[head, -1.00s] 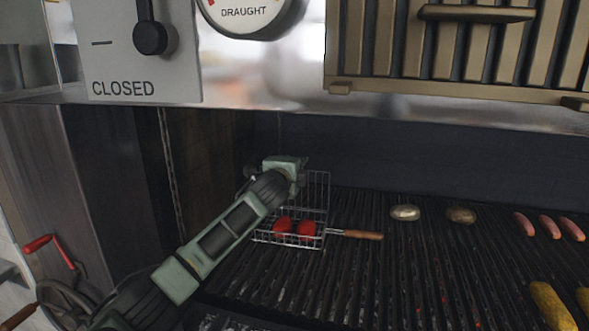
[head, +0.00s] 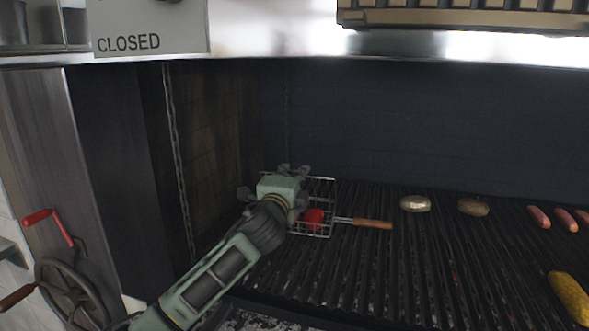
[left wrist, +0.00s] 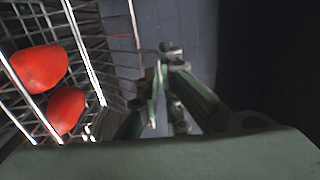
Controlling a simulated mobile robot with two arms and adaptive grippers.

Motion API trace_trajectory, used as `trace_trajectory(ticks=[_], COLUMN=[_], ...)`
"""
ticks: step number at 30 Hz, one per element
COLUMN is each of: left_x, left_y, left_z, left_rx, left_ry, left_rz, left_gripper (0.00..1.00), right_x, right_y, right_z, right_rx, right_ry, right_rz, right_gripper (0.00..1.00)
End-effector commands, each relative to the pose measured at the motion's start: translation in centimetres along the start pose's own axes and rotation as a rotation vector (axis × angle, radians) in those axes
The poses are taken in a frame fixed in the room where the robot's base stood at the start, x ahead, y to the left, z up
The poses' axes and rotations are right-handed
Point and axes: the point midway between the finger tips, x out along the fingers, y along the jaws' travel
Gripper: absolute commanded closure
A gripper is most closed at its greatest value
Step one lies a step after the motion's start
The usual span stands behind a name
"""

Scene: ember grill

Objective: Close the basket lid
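The wire basket (head: 318,234) rests on the grill at the left, its handle pointing right. Its wire lid (head: 324,188) stands raised at the back. A red item (head: 314,219) lies inside; the left wrist view shows two red items (left wrist: 40,68) behind the wires. My left gripper (head: 292,170) is over the left part of the basket, beside the lid, and hides part of both. In the left wrist view its fingertips (left wrist: 163,65) come together with nothing clearly between them. Contact with the lid cannot be told. My right gripper is not in view.
The basket's wooden handle (head: 372,224) lies over the grill bars. Two potato-like items (head: 415,204), sausages (head: 540,217) and a corn cob (head: 569,297) lie to the right. A chain (head: 177,150) hangs by the left wall. The front middle grill is clear.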

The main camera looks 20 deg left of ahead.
Motion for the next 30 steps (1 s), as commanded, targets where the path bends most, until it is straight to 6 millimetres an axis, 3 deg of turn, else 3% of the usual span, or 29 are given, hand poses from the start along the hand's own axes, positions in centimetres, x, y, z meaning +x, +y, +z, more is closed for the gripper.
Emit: trace_trajectory(ticks=[13, 17, 30], left_x=[-0.1, -0.1, -1.1], left_y=[0.4, 0.4, 0.2], left_z=[0.1, 0.1, 0.0], left_rx=[0.0, 0.0, 0.001], left_ry=[-0.002, -0.002, 0.0], left_rz=[0.005, 0.004, 0.0], left_gripper=[1.0, 0.87, 0.87], right_x=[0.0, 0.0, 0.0], right_y=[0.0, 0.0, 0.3], right_z=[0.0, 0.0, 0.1], right_rx=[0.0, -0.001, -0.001], right_ry=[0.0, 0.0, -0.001], right_rz=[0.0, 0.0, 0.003], right_gripper=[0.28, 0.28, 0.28])
